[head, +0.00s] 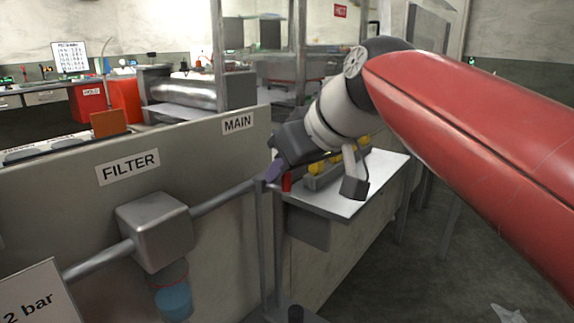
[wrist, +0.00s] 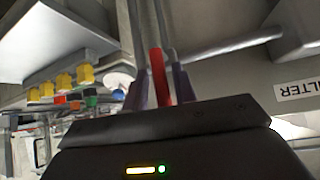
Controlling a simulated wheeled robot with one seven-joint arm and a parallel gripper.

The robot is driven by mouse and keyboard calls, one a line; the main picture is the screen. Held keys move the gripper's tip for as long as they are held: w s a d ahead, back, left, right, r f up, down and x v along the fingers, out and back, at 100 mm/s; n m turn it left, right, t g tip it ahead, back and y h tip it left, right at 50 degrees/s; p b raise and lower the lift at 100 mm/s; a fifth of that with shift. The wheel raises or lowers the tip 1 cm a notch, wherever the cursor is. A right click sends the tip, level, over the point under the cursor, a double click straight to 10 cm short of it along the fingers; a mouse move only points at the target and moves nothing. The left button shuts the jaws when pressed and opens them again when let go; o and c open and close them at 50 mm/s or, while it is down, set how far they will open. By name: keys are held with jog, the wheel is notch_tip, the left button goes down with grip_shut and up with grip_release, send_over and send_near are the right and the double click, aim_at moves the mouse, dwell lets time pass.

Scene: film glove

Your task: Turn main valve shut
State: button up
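The red valve handle (head: 287,182) is on the pipe beneath the MAIN label (head: 238,123) in the head view. The gripper looks shut on the handle, though the exact contact is hard to see. The valve body is mostly hidden behind the fingers in the head view.
A grey pipe (head: 222,199) runs along the panel to a grey filter box (head: 154,230) with a blue bowl (head: 174,300). A white shelf (head: 345,200) with yellow parts lies right of the gripper. A thin upright post stands just below it. Open floor is at the right.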

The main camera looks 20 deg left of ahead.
jog(key=shift+o, duration=0.7)
jog(key=shift+r, duration=0.1)
jog(key=v, duration=0.7)
jog(key=shift+d+r, duration=0.25)
jog(key=shift+r, duration=0.05)
jog(key=shift+s, duration=0.15)
